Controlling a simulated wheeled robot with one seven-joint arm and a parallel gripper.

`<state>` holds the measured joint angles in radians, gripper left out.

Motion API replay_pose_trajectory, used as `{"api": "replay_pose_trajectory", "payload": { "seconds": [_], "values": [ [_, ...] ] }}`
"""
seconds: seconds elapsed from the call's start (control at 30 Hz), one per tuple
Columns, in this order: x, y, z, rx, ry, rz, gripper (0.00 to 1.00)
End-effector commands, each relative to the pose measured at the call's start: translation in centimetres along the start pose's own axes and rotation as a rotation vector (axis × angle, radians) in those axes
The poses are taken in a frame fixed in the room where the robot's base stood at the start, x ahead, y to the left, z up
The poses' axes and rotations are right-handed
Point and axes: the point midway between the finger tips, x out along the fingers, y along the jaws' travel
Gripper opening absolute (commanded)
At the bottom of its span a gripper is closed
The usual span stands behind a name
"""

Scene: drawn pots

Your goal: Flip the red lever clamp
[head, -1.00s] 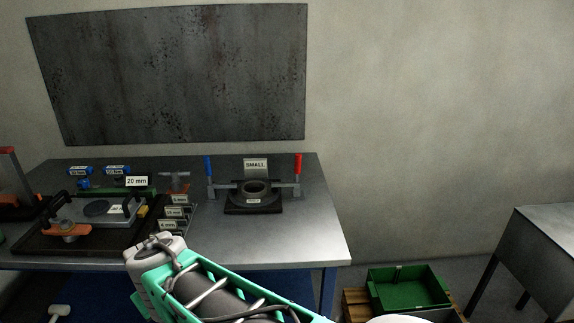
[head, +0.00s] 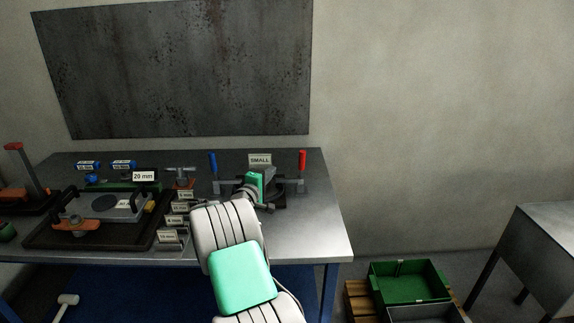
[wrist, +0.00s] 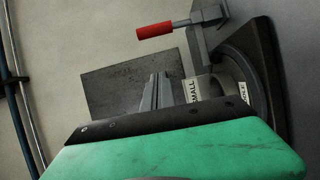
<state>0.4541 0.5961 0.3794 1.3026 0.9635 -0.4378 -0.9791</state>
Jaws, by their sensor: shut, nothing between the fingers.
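The red lever clamp (head: 302,160) stands with its handle upright at the right side of the dark fixture on the bench. In the wrist view its red handle (wrist: 155,30) shows at the top, joined to a grey metal clamp body. My gripper (head: 269,178) is over the fixture, left of the red handle and apart from it. In the wrist view my gripper's fingers (wrist: 157,92) are together with nothing between them. My arm hides much of the fixture's round ring in the head view.
A blue-handled lever (head: 213,162) stands upright on the fixture's left side, with a SMALL sign (head: 260,160) behind. Labelled blocks and a tray (head: 40,240) fill the bench's left part. The bench's right end (head: 325,225) is clear.

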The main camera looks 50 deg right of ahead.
Motion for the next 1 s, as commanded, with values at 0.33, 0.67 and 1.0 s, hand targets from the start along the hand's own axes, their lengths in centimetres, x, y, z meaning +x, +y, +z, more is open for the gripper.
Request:
{"api": "replay_pose_trajectory", "payload": {
  "seconds": [0.33, 0.67, 1.0],
  "values": [
    [6.3, 0.2, 0.1, 0.003, -0.002, -0.002, 0.0],
    [10.4, 0.4, 2.8, 0.001, 0.0, -0.003, 0.0],
    [10.6, 0.0, 3.8, 0.003, 0.002, -0.001, 0.0]
  ]
}}
